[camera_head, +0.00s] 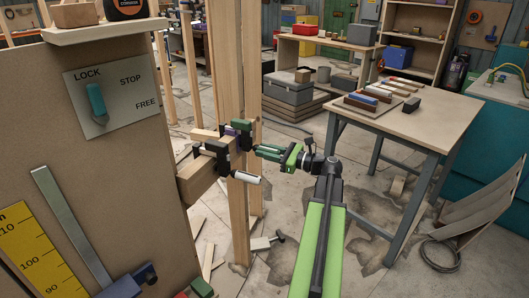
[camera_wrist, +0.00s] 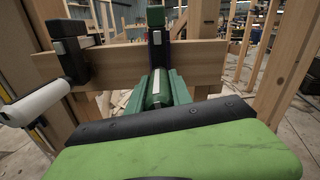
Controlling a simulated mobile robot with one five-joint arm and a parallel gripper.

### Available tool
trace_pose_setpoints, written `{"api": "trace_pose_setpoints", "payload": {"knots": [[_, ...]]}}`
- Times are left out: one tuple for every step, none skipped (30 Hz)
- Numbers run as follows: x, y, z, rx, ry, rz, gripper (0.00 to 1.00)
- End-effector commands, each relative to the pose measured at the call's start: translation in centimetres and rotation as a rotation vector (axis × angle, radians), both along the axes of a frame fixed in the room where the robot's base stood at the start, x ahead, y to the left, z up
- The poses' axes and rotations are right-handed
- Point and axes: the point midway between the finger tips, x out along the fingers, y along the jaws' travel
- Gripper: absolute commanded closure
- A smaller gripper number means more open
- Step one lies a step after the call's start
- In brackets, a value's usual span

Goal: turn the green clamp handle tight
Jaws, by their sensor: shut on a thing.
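The green clamp handle (camera_head: 268,152) points out from a dark clamp (camera_head: 241,130) on the wooden pieces by the upright posts. In the wrist view the handle (camera_wrist: 158,88) lies straight ahead, with a pale stripe along it. My gripper (camera_head: 283,155) is at the handle's outer end and shut on it, roughly in line with it. In the wrist view my gripper's green and black body fills the bottom and hides the handle's near end. The clamp's dark bar (camera_wrist: 157,45) stands upright in front of a horizontal wooden board (camera_wrist: 200,62).
A second clamp with a white handle (camera_head: 247,178) sits close by, left in the wrist view (camera_wrist: 38,102). A brown panel with a teal lever (camera_head: 97,104) stands left. A workbench (camera_head: 440,115) stands right.

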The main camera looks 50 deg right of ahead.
Motion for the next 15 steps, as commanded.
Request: {"api": "trace_pose_setpoints", "payload": {"knots": [[0.01,-0.05,0.00,0.028,0.009,-0.002,1.00],[0.01,-0.04,0.00,0.043,0.014,-0.002,1.00],[0.01,-0.04,0.00,0.064,0.021,-0.002,1.00],[0.01,-0.04,0.00,0.078,0.026,-0.002,1.00],[0.01,-0.03,0.00,0.091,0.030,-0.002,1.00],[0.01,-0.03,0.00,0.106,0.035,-0.002,1.00],[0.01,-0.03,0.00,0.118,0.039,-0.002,1.00],[0.01,-0.03,0.00,0.127,0.042,-0.001,1.00],[0.02,-0.02,0.00,0.139,0.046,-0.001,1.00],[0.02,-0.02,0.00,0.146,0.048,-0.001,1.00],[0.02,-0.02,0.00,0.152,0.050,-0.001,1.00],[0.02,-0.02,0.00,0.160,0.053,-0.001,1.00],[0.02,-0.02,0.00,0.164,0.054,-0.001,1.00],[0.02,-0.02,0.00,0.169,0.056,-0.001,1.00],[0.02,-0.02,0.00,0.173,0.057,-0.001,1.00]]}}
